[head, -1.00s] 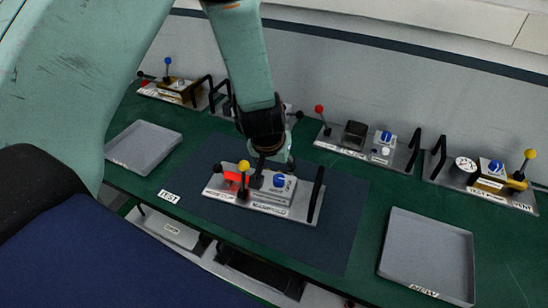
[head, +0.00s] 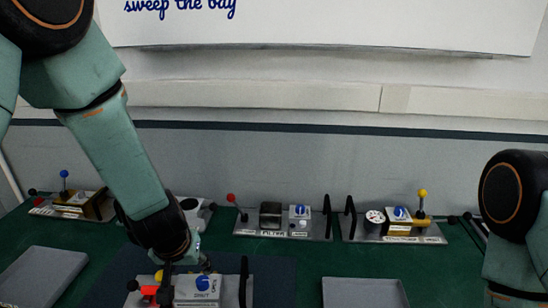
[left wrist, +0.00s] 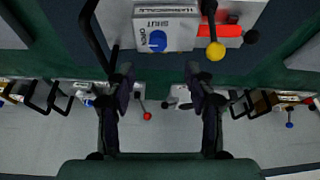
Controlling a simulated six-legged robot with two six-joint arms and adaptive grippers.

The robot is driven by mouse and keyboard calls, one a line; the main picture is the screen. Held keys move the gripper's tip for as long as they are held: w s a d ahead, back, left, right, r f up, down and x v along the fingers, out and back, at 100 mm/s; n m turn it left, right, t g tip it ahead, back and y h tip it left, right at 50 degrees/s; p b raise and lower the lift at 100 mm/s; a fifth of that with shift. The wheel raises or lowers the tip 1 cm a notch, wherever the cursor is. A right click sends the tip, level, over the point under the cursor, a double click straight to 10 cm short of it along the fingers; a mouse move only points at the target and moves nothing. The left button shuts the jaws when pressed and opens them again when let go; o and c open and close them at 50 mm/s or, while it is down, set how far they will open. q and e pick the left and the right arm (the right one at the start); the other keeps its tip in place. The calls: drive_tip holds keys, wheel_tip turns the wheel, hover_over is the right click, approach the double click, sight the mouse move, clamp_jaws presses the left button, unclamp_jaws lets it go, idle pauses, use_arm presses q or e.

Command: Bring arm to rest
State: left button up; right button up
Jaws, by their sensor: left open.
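My left gripper (head: 180,262) hangs over the front module on the dark mat, hiding part of it in the head view. The left wrist view shows its two fingers (left wrist: 159,82) spread with nothing between them. The module has a white block (left wrist: 172,22) marked SHUT and OPEN, a blue knob (left wrist: 157,40), a yellow ball (left wrist: 215,50) and a red part (left wrist: 225,30). In the head view the blue knob (head: 202,283) and a black handle (head: 243,280) stand beside the gripper. My right arm shows at the right edge; its gripper is out of view.
Along the back of the green bench stand a filter module (head: 283,222), a module with a gauge and yellow ball (head: 392,226), and a module with a blue ball (head: 74,204). Grey trays lie at left (head: 40,276) and right (head: 365,293). A wall rises behind.

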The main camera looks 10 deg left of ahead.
use_arm(q)
drive_tip(key=s+d+f+m+g, duration=0.1)
drive_tip(key=s+f, duration=0.5)
drive_tip(key=s, duration=0.4)
drive_tip(key=s+f+g+h, duration=0.15)
drive_tip(key=s+f, duration=0.35)
drive_tip(key=s, duration=0.5)
drive_tip(key=s+d+f+m+g, duration=0.1)
drive_tip(key=s+f+g, duration=0.1)
drive_tip(key=s+f, duration=0.6)
wheel_tip(320, 180, down, 22)
drive_tip(key=b, duration=2.4)
drive_tip(key=shift+s, duration=0.45)
drive_tip(key=shift+y, duration=0.25)
